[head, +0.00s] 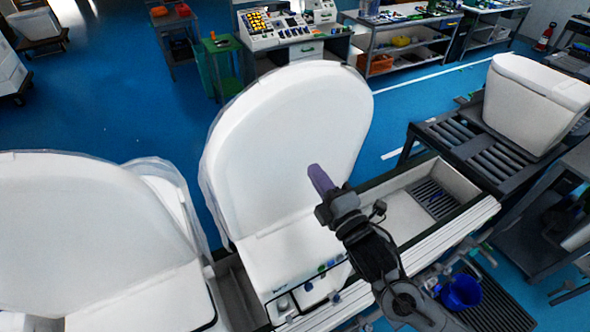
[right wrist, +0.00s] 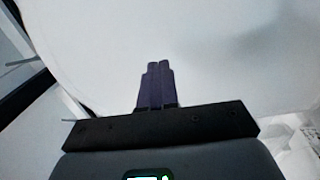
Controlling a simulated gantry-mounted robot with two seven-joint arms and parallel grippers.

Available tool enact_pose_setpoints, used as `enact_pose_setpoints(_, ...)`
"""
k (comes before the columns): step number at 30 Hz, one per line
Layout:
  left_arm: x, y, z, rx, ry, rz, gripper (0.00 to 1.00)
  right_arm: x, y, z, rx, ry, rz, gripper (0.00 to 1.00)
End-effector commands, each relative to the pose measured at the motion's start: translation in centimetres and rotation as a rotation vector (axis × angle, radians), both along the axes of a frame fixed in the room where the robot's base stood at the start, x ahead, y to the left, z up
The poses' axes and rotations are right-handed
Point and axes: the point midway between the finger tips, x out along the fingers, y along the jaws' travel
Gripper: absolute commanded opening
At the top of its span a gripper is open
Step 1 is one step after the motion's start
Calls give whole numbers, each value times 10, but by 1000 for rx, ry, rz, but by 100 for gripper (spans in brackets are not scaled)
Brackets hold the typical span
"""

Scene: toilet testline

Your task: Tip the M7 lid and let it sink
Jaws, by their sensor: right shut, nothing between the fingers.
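A white toilet lid (head: 285,125) stands raised, leaning back a little, on the white toilet body (head: 300,262) in the middle of the head view. I can read no M7 mark on it. My right gripper (head: 318,178) is in front of the lid's right half, its purple fingers shut and empty, pointing at the lid's front face. In the right wrist view the shut fingers (right wrist: 157,70) are seen against a broad white surface (right wrist: 225,50). I cannot tell whether the fingertips touch it. My left gripper is not in view.
Another raised white lid (head: 85,225) stands at the left. An open tray (head: 440,195) lies right of the middle toilet. A white tank-shaped unit (head: 530,105) sits on a roller conveyor (head: 470,150). A blue bucket (head: 461,292) is at lower right. Blue floor (head: 150,120) lies behind.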

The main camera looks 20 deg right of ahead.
Motion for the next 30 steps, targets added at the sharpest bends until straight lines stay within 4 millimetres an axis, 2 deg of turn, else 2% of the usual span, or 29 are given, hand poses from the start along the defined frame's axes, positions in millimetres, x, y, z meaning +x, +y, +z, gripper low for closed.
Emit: enact_pose_setpoints(30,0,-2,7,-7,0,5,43,49,12,9,0,-1,0,0)
